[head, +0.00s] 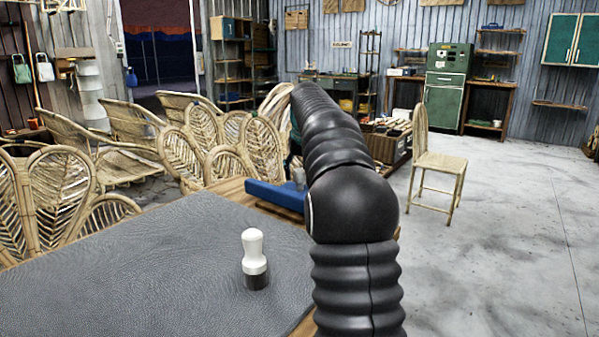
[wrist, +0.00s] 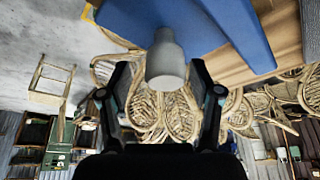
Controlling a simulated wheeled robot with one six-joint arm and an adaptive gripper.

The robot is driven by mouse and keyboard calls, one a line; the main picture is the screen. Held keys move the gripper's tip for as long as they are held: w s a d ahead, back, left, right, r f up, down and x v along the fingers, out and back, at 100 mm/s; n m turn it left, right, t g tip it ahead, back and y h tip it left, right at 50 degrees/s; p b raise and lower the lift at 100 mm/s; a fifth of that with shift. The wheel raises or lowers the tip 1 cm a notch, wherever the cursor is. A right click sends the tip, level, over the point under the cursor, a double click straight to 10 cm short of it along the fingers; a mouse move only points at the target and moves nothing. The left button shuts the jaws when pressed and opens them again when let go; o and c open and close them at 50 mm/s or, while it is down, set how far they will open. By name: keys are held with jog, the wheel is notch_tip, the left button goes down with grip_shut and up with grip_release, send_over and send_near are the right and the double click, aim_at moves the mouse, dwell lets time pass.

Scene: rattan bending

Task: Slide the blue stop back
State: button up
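The blue stop (head: 275,196) lies on the wooden table near its far right edge, partly hidden by my black arm. It fills the top of the wrist view as a long blue bar (wrist: 235,25). A grey rounded knob (wrist: 165,62) stands out from the bar. My gripper (wrist: 160,82) is open, with one finger on each side of the knob. A gap shows between the knob and each finger, so I see no contact. In the head view my gripper is hidden behind my arm.
A dark grey mat (head: 150,270) covers the near table, with a white-and-black handled tool (head: 254,262) upright on it. Rattan chair frames (head: 180,150) crowd the left and back. A rattan chair (head: 438,160) stands on open floor at right.

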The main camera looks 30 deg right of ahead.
jog(key=shift+a+r, duration=0.1)
jog(key=shift+a, duration=0.05)
jog(key=v, duration=1.1)
jog(key=shift+s+r, duration=0.2)
jog(key=shift+r, duration=0.1)
